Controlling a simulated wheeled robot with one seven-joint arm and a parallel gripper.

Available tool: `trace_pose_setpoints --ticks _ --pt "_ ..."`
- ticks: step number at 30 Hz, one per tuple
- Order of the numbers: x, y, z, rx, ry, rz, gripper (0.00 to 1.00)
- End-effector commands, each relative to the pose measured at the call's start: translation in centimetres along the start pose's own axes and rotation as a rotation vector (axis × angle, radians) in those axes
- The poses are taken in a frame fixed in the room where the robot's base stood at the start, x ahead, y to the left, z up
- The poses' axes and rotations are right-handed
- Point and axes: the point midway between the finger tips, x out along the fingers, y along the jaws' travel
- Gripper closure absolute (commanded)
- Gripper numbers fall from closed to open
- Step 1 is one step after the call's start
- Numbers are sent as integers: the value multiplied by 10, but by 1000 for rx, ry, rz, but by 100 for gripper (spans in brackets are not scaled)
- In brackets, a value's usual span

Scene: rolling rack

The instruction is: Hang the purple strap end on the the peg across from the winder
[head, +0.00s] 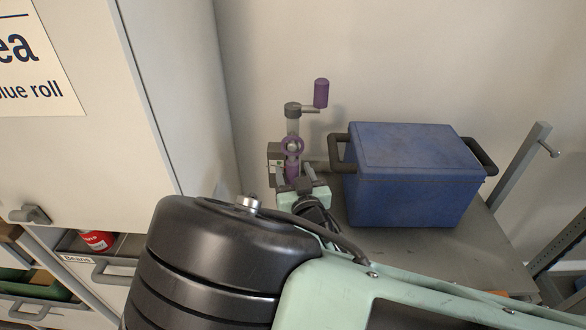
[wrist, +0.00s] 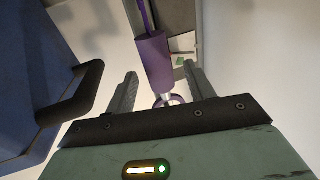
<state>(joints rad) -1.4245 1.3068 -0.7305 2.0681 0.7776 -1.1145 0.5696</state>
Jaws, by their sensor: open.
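The winder (head: 292,110) is a grey upright post with a crank and purple handle, left of the blue box. My gripper (head: 294,177) is open around the strap end, a finger on each side; in the wrist view (wrist: 161,74) gaps show beside the sleeve. A peg (head: 549,149) sticks out of a grey post at the far right.
A blue lidded box (head: 415,180) with dark handles stands on the grey rack shelf (head: 400,246), between winder and peg. Its near handle (wrist: 88,88) is close to my gripper in the wrist view. A white cabinet (head: 110,120) stands at left.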

Motion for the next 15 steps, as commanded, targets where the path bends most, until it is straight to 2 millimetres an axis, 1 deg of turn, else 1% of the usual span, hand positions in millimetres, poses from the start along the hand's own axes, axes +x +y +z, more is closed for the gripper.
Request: trace_pose_setpoints --ticks 13,14,15 --pt "-3 0 0 -1 0 0 46" --pt "-3 0 0 -1 0 0 55" --pt "-3 0 0 -1 0 0 66"
